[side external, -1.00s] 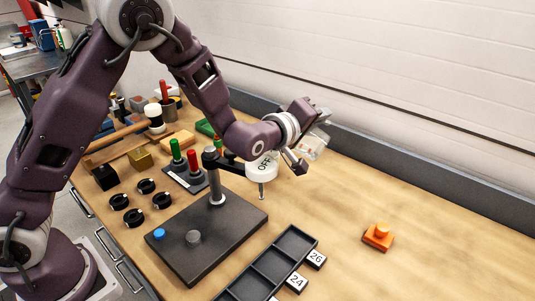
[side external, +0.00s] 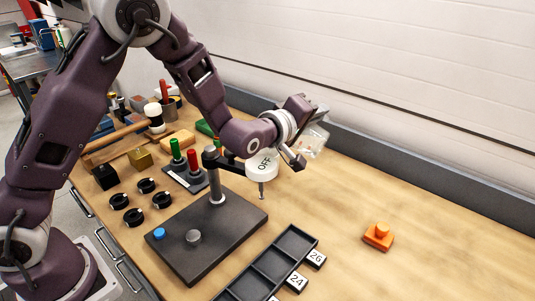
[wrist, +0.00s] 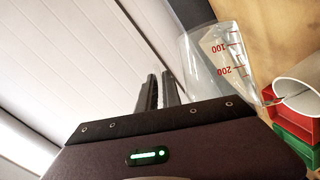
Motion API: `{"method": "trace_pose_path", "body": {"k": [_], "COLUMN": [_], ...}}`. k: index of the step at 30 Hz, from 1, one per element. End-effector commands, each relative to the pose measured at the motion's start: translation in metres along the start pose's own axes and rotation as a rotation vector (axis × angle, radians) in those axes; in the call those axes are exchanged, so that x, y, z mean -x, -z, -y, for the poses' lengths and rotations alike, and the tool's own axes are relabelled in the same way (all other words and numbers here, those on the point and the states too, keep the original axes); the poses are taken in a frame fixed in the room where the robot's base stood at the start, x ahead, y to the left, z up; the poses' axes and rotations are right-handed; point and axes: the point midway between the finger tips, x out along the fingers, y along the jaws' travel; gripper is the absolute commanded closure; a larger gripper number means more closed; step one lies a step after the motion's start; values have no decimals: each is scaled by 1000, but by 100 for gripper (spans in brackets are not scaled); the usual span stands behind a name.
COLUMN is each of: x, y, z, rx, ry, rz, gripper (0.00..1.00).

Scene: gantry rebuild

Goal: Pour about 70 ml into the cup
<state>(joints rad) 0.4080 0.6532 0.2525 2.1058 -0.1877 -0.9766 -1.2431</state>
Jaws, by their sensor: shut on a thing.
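A clear beaker (side external: 315,142) with red marks is in my gripper (side external: 306,138), held above the bench and tilted. In the wrist view the beaker (wrist: 212,58) shows the marks 100 and 200, and the dark fingers (wrist: 160,91) stand beside it. A white, open-mouthed vessel (wrist: 297,94), seemingly the cup, is at the right edge of the wrist view, close to the beaker's lower right end. A thin dark line crosses between them; I cannot tell whether it is liquid or a rim. The cup is not visible in the side view. The liquid level is unclear.
Red (wrist: 284,110) and green (wrist: 296,145) pieces lie by the white vessel. A black tray (side external: 272,262) and an orange block (side external: 378,236) are on the bench. The right of the bench is mostly clear.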

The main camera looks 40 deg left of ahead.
Motion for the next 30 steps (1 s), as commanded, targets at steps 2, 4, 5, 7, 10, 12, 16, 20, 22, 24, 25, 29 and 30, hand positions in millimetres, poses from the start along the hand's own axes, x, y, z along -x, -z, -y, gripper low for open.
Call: {"method": "trace_pose_path", "body": {"k": [2,4,5,7,10,12,16,20,22,24,25,29,30], "x": [0,0,0,1,1,1,-13,-20,-20,-21,-22,-25,-25], "y": [1,2,2,2,3,2,-38,-50,-49,-54,-56,-60,-60], "z": [-1,-1,-1,-2,-2,-2,12,24,24,26,28,33,33], "rx": [4,9,11,15,20,16,-296,-464,-471,-500,-507,-530,-529], "ry": [-4,-5,-6,-7,-9,-7,115,190,194,202,206,215,215], "rz": [-1,-1,-1,-1,0,0,6,-1,-3,-1,-2,-4,-4], "gripper": [100,100,100,100,100,100,100,100,100,100,100,100,100]}}
